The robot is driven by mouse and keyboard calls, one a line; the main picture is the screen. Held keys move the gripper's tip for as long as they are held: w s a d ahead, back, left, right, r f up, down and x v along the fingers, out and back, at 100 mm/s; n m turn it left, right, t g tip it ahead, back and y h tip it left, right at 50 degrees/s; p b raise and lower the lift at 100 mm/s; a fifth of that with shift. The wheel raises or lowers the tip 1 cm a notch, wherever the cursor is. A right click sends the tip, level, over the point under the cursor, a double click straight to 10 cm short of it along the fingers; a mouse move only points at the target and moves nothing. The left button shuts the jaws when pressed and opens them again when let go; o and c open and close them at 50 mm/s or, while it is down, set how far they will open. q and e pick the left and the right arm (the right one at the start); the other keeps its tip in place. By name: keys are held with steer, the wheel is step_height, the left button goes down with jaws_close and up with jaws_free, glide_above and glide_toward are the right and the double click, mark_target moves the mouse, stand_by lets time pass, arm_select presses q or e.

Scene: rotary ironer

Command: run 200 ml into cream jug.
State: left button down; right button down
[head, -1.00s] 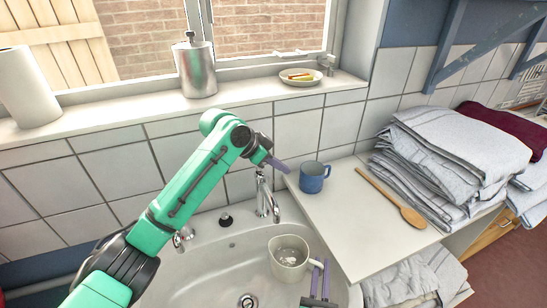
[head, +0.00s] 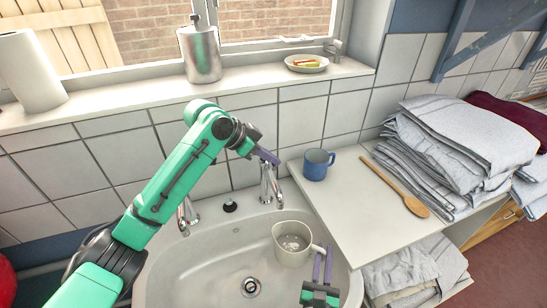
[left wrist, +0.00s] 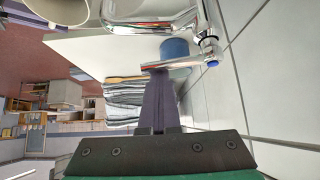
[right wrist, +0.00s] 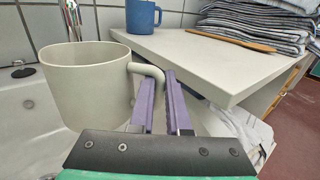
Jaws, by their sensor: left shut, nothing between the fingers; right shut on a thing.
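The cream jug (head: 291,252) is upright over the right side of the basin, below the spout of the right-hand tap (head: 270,185). A pale, shiny patch shows inside it; I cannot tell the level. My right gripper (head: 322,268) is shut on the jug's handle (right wrist: 148,74); the jug (right wrist: 85,88) fills the left of the right wrist view. My left gripper (head: 267,156) is shut and empty at the top of that tap. In the left wrist view, its fingertips (left wrist: 158,75) are beside the tap head with a blue mark (left wrist: 212,64). No stream is clearly visible.
The basin (head: 190,262) has a second tap (head: 187,215) at left and a plug (head: 230,206). A blue mug (head: 318,165) and a wooden spoon (head: 410,200) lie on the white counter (head: 350,215) at right, near folded linen (head: 460,140).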

steer(key=shift+a+r, duration=0.1)
steer(key=shift+a, duration=0.15)
arm_select(q)
step_height(320, 180, up, 8)
steer(key=s+a, duration=0.1)
steer(key=a, duration=0.1)
steer(key=shift+a, duration=0.25)
arm_select(e)
steer(key=shift+w+d, duration=0.1)
steer(key=shift+d, duration=0.1)
arm_select(q)
steer(key=shift+a, duration=0.15)
arm_select(e)
steer(key=shift+a, duration=0.1)
